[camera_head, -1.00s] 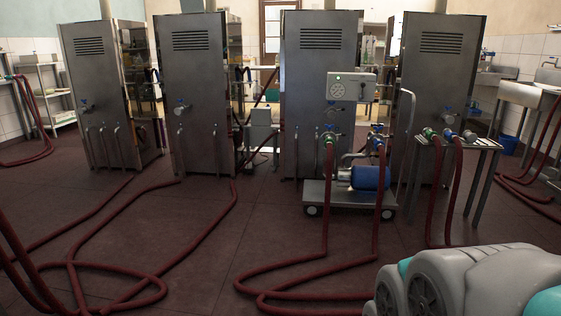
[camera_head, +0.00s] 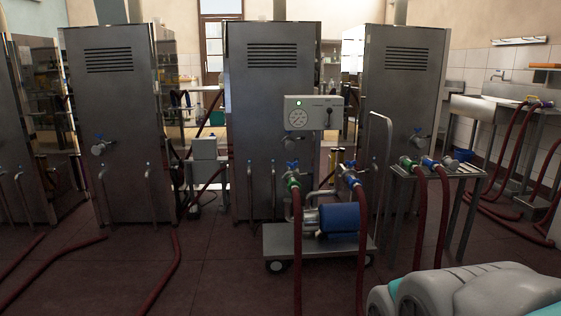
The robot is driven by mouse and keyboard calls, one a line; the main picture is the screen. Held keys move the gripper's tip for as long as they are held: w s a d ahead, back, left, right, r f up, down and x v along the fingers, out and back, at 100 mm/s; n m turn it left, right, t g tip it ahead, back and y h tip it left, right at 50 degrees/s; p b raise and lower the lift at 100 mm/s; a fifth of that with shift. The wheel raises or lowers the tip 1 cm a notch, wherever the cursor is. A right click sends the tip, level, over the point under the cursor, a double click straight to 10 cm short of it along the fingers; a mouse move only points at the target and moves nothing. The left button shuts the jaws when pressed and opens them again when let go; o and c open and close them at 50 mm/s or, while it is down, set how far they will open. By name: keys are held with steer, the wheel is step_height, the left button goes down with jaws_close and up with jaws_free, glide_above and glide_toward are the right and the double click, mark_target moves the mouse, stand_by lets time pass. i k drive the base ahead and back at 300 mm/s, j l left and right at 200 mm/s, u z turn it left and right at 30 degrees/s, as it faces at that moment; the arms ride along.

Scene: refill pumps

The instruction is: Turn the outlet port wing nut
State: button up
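The pump cart (camera_head: 275,237) stands in the middle, in front of a tall steel cabinet, with a blue motor (camera_head: 338,217) and a grey control box (camera_head: 312,111) showing a green light and a dial. Two hose ports with blue handles rise from the pump: a left port (camera_head: 292,183) with a green ring and a right port (camera_head: 350,181). A red hose hangs from each. I cannot tell which is the outlet, and a wing nut is too small to make out. Part of my grey and teal arm shows at bottom right; my gripper is not in view.
A small metal table (camera_head: 437,171) with hose ends stands right of the cart. Tall steel cabinets (camera_head: 118,130) line the back. Red hoses (camera_head: 165,273) lie on the floor at left. A sink counter (camera_head: 506,110) with hoses is at far right. Some floor before the cart is clear.

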mark_target(292, 166)
steer(key=i+z, duration=0.1)
steer(key=i, duration=0.45)
steer(key=i+j+z, duration=0.1)
steer(key=i, duration=0.45)
steer(key=i+j+z, duration=0.1)
steer(key=i, duration=0.45)
